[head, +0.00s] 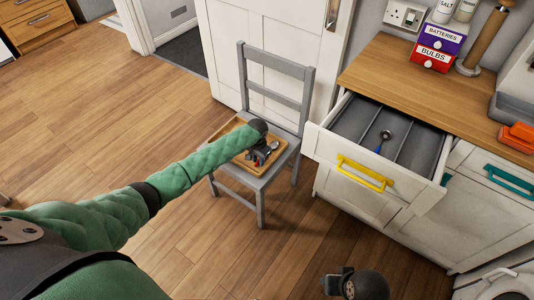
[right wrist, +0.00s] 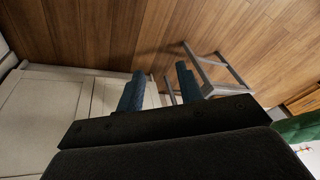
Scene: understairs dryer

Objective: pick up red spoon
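I cannot make out a red spoon in either view. A wooden tray (head: 222,131) lies on the seat of a grey chair in the head view. My left gripper (head: 260,159) is low over the tray, and its fingers are too small and dark to tell open from shut. A metal spoon-like piece (head: 275,145) shows beside it, and my arm hides part of the tray. A spoon with a blue handle (head: 383,140) lies in the open drawer. In the right wrist view my right gripper (right wrist: 160,85) has its fingers apart with nothing between them.
The grey chair (head: 274,88) stands before a white door. The open drawer (head: 350,122) has dividers and a yellow handle (head: 365,173), and juts out right of the chair. The counter holds boxes (head: 440,45) and an orange item (head: 518,137). The wooden floor at left is clear.

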